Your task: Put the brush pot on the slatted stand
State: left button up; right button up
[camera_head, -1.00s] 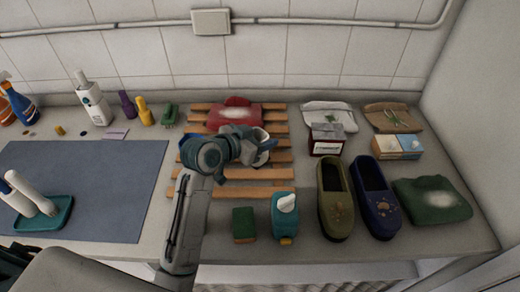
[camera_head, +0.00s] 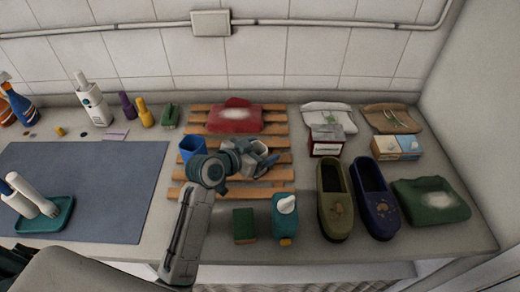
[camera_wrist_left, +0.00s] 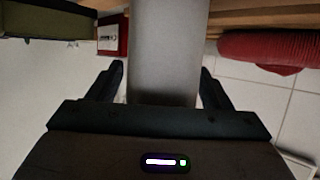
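The brush pot (camera_wrist_left: 164,55) is a plain grey cylinder between my left fingers in the left wrist view; its base is out of frame there. In the head view it is small and mostly hidden by the gripper. My left gripper (camera_head: 264,160) is over the right half of the slatted stand (camera_head: 274,190), with its fingertips (camera_wrist_left: 162,80) close against both sides of the pot. I cannot tell whether the pot's base touches the slats. The stand is made of light wooden slats. My right gripper is not in view.
A blue cup (camera_head: 192,148) stands at the stand's left edge, and a folded red cloth (camera_head: 234,120) lies at its back. An olive slipper (camera_head: 336,200) and red box (camera_head: 326,143) are to the right.

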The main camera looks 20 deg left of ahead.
pick_arm(q)
jog(key=shift+r, duration=0.1)
jog(key=shift+s+a, duration=0.15)
jog(key=shift+s, duration=0.05)
jog(key=b+v, duration=0.2)
jog(key=v, duration=0.9)
jog(key=shift+s+r, duration=0.2)
jog(key=shift+a, duration=0.15)
